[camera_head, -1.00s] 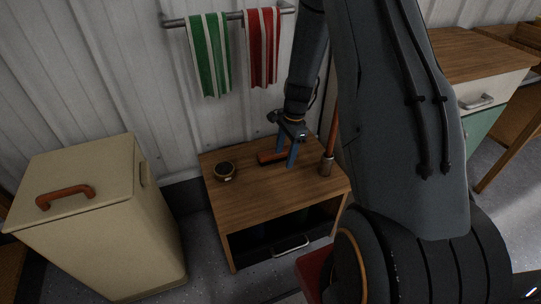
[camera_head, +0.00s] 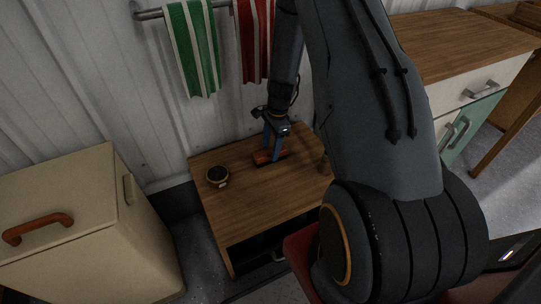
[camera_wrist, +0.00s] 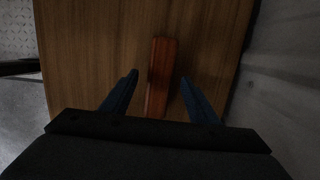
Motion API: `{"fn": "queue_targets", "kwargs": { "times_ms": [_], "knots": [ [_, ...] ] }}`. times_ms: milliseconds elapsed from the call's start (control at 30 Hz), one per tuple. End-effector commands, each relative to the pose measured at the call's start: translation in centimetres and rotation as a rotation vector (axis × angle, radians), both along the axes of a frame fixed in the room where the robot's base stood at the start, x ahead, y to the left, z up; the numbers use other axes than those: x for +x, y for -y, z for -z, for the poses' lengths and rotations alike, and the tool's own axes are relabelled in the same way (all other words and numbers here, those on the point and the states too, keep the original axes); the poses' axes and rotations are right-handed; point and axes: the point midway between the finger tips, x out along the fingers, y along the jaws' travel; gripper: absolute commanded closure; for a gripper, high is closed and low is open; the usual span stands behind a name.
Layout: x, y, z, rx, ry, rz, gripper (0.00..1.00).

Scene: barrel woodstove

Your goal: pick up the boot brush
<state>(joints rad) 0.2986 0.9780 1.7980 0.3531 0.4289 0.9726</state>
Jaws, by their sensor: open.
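The boot brush (camera_head: 263,157) is a reddish-brown block lying on the top of a low wooden cabinet near the wall. In the wrist view the brush (camera_wrist: 160,77) lies lengthwise between my two blue fingers, with bare wood showing on both sides of it. My gripper (camera_head: 274,153) is open and points down over the brush. The fingers stand apart, one on each side of the brush. I cannot tell how far the fingertips are above the wood.
A round dark tin (camera_head: 217,176) sits on the wooden cabinet top (camera_head: 250,205) left of the brush. A cylindrical object (camera_head: 324,166) stands to its right, partly behind my arm. A beige bin (camera_head: 75,215) stands at left. Striped towels (camera_head: 194,50) hang on a wall rail.

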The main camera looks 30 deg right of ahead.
Motion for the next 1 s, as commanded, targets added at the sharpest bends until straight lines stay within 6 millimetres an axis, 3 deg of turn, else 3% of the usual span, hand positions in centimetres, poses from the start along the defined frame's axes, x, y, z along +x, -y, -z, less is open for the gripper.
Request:
{"fn": "queue_targets", "kwargs": {
  "times_ms": [200,533,800,1000],
  "knots": [
    [-0.1,0.2,3.1,0.000,-0.002,0.001,0.45],
    [0.0,0.1,3.7,0.000,0.000,0.002,0.45],
    [0.0,0.1,3.7,0.000,-0.001,0.002,0.91],
    [0.0,0.1,3.6,0.000,0.000,0.002,0.92]
  ]
}}
